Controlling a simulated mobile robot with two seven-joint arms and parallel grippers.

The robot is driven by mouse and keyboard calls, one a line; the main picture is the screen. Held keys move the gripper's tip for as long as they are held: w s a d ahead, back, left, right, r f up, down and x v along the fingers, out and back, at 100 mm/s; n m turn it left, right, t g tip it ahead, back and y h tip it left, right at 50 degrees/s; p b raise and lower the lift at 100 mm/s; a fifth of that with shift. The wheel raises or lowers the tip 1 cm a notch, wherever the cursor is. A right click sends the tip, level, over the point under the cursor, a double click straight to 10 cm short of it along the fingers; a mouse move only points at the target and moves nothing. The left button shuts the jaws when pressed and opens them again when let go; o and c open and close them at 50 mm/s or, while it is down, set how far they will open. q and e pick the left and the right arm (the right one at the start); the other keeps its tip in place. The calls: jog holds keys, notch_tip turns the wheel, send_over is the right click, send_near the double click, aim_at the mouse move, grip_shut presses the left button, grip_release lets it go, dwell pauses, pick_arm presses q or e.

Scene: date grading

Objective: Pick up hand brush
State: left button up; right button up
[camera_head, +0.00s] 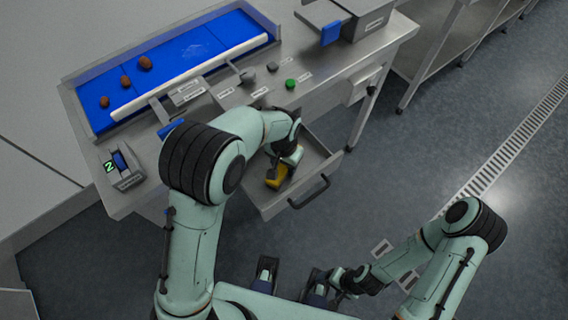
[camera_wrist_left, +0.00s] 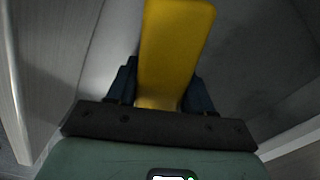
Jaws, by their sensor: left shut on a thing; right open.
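The yellow hand brush (camera_head: 276,179) is in the open drawer (camera_head: 258,199) under the metal bench. My left gripper (camera_head: 284,169) reaches down into the drawer and is shut on the brush. In the left wrist view the flat yellow part of the brush (camera_wrist_left: 175,50) stands between the two dark fingers (camera_wrist_left: 162,92). The brush's bristles cannot be made out, and my wrist hides part of it in the head view. My right gripper (camera_head: 336,281) is open, low at the front and away from the bench.
The drawer's dark handle (camera_head: 309,192) and raised walls surround the brush. On the bench are a blue belt (camera_head: 190,55) with several brown dates, a green button (camera_head: 291,84) and a number display (camera_head: 110,166). Floor to the right is clear.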

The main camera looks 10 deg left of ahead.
pick_arm(q)
notch_tip(320, 180, up, 23)
jog(key=p, duration=0.6)
notch_tip(320, 180, down, 18)
jog(key=shift+f+b, duration=0.1)
jog(key=shift+b, duration=1.15)
jog(key=shift+f, duration=2.3)
pick_arm(e)
jog(key=shift+w+r, duration=0.3)
jog(key=shift+r, duration=0.55)
jog(key=shift+w+r, duration=0.25)
jog(key=shift+r, duration=0.55)
jog(key=shift+f, duration=0.1)
pick_arm(q)
jog(key=shift+f+b, duration=0.2)
jog(key=shift+b, duration=0.15)
jog(key=o, duration=1.1)
